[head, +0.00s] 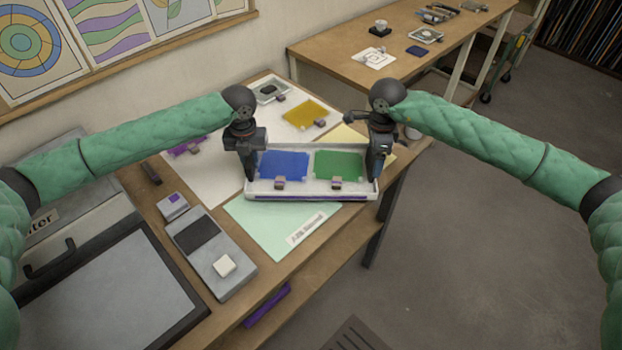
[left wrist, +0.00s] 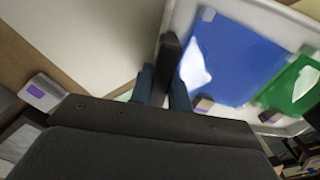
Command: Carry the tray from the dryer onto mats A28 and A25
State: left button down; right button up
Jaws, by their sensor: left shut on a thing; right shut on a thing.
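The white tray (head: 310,189) holds a blue glass sheet (head: 284,164) and a green glass sheet (head: 338,164), each with a small clip-like block at its front edge. My left gripper (head: 249,178) is shut on the tray's left end. My right gripper (head: 375,178) is shut on its right end. The tray is over the table's right part, behind a pale green mat (head: 275,232) whose label is too small to read surely. A pale yellow mat (head: 345,136) is partly hidden behind the tray. In the left wrist view the tray's rim (left wrist: 165,75) is between the fingers.
A yellow sheet (head: 305,112) and a small dish (head: 270,89) lie behind the tray. A second table (head: 400,45) is at the back right. Open floor lies right.

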pick_arm(q)
jog(key=shift+a+f+b, duration=0.1)
jog(key=shift+f+b, duration=0.55)
jog(key=shift+f, duration=0.15)
pick_arm(e)
jog(key=shift+f, duration=0.85)
pick_arm(q)
jog(key=c, duration=1.7)
grip_release()
pick_arm(e)
jog(key=o, duration=1)
jog(key=shift+c, duration=0.2)
pick_arm(q)
jog(key=o, duration=0.4)
pick_arm(e)
jog(key=shift+o, duration=1.4)
jog(key=shift+r, duration=0.1)
pick_arm(q)
jog(key=shift+r, duration=0.15)
notch_tip(320, 180, up, 11)
jog(key=shift+r, duration=0.35)
pick_arm(e)
notch_tip(320, 180, up, 12)
